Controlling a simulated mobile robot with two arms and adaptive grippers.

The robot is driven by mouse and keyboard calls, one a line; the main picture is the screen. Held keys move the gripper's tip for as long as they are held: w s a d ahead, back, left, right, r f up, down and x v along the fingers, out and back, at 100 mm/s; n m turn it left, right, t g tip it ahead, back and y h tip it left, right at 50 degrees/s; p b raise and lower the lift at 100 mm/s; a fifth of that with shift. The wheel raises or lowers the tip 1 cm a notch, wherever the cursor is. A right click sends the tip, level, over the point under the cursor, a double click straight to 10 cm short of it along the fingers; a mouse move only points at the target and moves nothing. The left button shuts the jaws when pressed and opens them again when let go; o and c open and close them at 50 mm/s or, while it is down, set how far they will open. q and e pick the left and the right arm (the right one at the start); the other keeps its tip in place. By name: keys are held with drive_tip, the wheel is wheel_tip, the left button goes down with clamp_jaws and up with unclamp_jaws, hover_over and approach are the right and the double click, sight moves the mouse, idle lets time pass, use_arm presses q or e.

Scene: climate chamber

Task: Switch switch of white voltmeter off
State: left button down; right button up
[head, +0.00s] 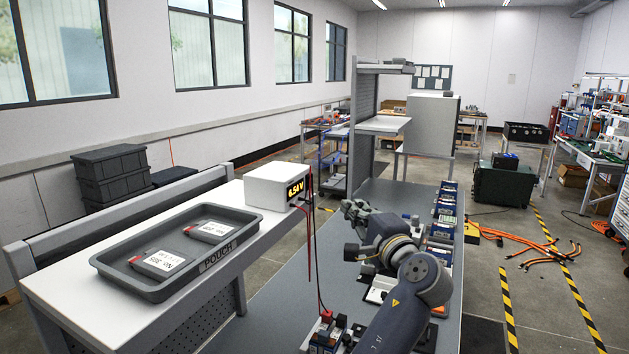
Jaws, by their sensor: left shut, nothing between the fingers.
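The white voltmeter (272,186) is a white box on the right end of the white bench top. Its dark display (295,190) faces right and reads about 6.54 V in yellow. I cannot make out its switch. Red and black leads (309,225) hang from its right side. My left gripper (351,210) is to the right of the voltmeter, apart from it in the picture, with its fingers shut and empty. My arm hides part of the grey worktop behind it. My right gripper is not in view.
A grey tray (107,262) labelled POUCH holds two pouch cells left of the voltmeter. Several blue and dark battery packs (444,215) line the right edge of the grey worktop (268,318). More parts lie at its front. Orange cables (545,250) lie on the floor at right.

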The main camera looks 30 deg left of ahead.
sight(310, 182)
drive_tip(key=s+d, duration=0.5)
use_arm(q)
drive_tip(key=w+a+r+p, duration=0.2)
drive_tip(key=w+a+p, duration=0.3)
drive_tip(key=a, duration=0.5)
drive_tip(key=shift+r+p, duration=0.15)
drive_tip(key=shift+p, duration=0.8)
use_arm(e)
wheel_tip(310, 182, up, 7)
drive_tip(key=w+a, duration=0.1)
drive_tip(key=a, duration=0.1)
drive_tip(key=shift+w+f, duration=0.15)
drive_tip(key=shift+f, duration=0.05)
use_arm(q)
drive_tip(key=shift+w, duration=0.2)
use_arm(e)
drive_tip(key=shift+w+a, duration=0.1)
